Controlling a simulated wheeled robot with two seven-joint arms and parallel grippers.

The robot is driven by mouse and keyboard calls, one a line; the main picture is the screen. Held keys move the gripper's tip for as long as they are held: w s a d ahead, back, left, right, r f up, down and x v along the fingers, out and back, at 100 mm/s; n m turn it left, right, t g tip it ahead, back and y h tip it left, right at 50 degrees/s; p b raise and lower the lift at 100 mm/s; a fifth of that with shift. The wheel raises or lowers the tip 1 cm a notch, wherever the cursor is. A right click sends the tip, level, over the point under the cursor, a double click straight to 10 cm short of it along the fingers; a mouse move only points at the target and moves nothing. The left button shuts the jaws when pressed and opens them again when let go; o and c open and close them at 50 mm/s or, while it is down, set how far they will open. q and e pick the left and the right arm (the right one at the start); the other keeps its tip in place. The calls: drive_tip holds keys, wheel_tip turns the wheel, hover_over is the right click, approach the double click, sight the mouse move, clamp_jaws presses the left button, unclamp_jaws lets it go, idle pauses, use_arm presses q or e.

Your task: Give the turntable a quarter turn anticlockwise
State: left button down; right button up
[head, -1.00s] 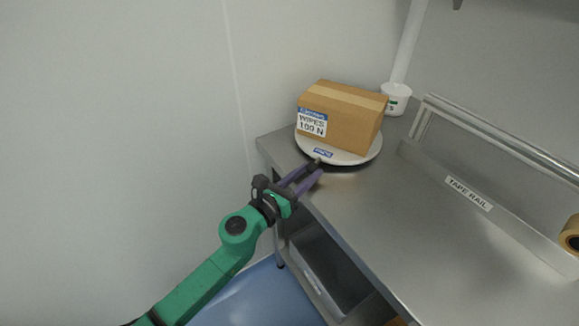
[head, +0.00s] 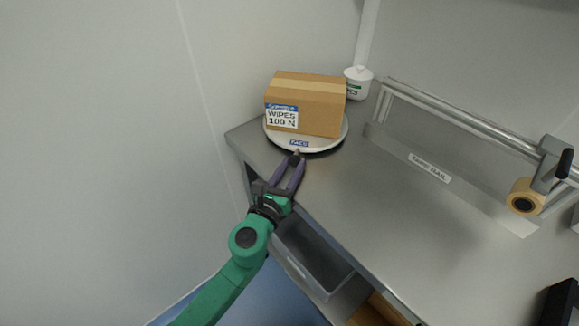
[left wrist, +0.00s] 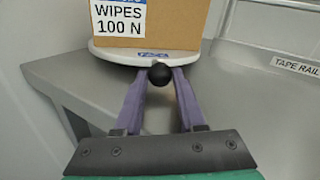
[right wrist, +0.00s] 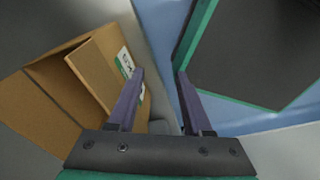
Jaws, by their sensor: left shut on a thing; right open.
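The turntable (head: 337,139) is a round white disc at the far left corner of the steel bench, with a blue label on its front edge. A cardboard box (head: 318,108) marked "WIPES 100 N" stands on it. A black knob (left wrist: 160,74) sticks out at the turntable's near edge. My left gripper (head: 296,158) is shut on this knob, its purple fingers on either side of it in the left wrist view. My right gripper (right wrist: 158,72) is open, with nothing between its fingers; it shows only in the right wrist view.
A white pot (head: 357,84) stands behind the box. A tape rail (head: 430,168) runs along the bench's back, with a tape roll (head: 524,197) on the right. A grey bin (head: 310,262) sits below the bench. In the right wrist view, a cardboard box (right wrist: 45,95) is at left.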

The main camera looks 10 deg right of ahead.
use_arm(q)
drive_tip(key=c, duration=0.5)
unclamp_jaws()
drive_tip(key=shift+b+v, duration=1.65)
drive_tip(key=shift+v, duration=5.65)
